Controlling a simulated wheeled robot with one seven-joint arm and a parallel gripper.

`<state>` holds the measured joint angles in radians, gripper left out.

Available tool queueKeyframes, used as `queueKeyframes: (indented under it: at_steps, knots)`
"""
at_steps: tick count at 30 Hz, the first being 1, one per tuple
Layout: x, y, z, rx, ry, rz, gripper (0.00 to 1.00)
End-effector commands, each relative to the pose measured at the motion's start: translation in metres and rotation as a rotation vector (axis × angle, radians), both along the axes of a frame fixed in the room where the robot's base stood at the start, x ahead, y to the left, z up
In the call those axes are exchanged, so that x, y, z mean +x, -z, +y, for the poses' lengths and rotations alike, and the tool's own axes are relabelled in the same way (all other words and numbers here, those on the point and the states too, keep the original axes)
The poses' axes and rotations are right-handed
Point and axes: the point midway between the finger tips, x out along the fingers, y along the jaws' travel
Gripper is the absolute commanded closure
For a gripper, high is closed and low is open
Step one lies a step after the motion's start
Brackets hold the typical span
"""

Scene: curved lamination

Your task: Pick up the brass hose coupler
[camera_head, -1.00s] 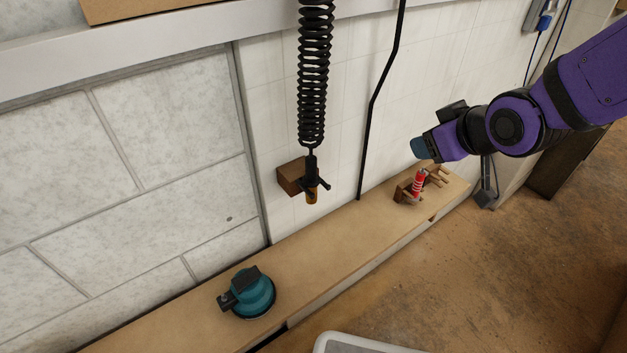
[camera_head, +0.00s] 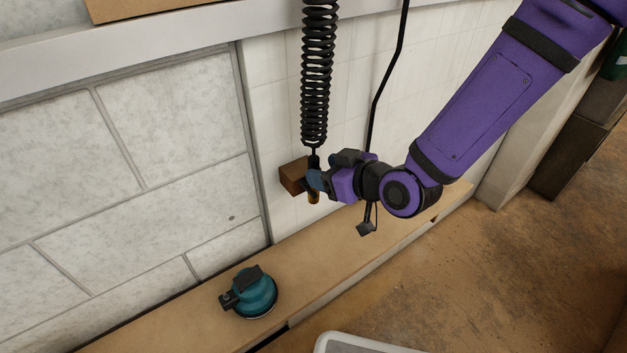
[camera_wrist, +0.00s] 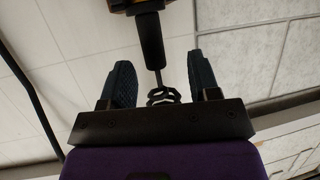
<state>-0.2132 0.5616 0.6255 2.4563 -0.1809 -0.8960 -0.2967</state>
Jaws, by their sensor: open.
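The brass hose coupler (camera_head: 313,198) hangs at the lower end of a black coiled hose (camera_head: 317,75), in front of the wall. In the head view my gripper (camera_head: 314,181) is at the hose end and covers part of it, with the coupler's brass tip showing below. In the wrist view my gripper (camera_wrist: 161,80) is open, with a dark finger on each side. The brass part (camera_wrist: 135,5) is cut off at the top edge. I cannot tell whether a finger touches it.
A brown block (camera_head: 293,176) is on the wall just left of the coupler. A black cable (camera_head: 386,80) runs down the wall to the right. A teal sander (camera_head: 254,292) stands on the wooden ledge (camera_head: 320,255) below. A light-rimmed container (camera_head: 355,341) is at the bottom edge.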

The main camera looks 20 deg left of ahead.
Motion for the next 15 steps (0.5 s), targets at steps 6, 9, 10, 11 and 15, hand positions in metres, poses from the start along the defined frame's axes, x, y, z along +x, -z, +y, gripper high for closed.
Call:
queueKeyframes:
  at_steps: [6, 9, 10, 11, 15]
  knots:
    - [0.008, 0.006, 0.012, 0.0, 0.001, 0.0, 0.44]
    - [0.014, 0.01, 0.019, -0.001, 0.001, 0.001, 0.44]
    - [0.017, 0.011, 0.022, 0.0, 0.001, 0.0, 0.44]
    - [0.02, 0.013, 0.025, 0.0, 0.002, 0.002, 0.44]
    - [0.031, 0.019, 0.04, 0.001, 0.001, 0.002, 0.44]
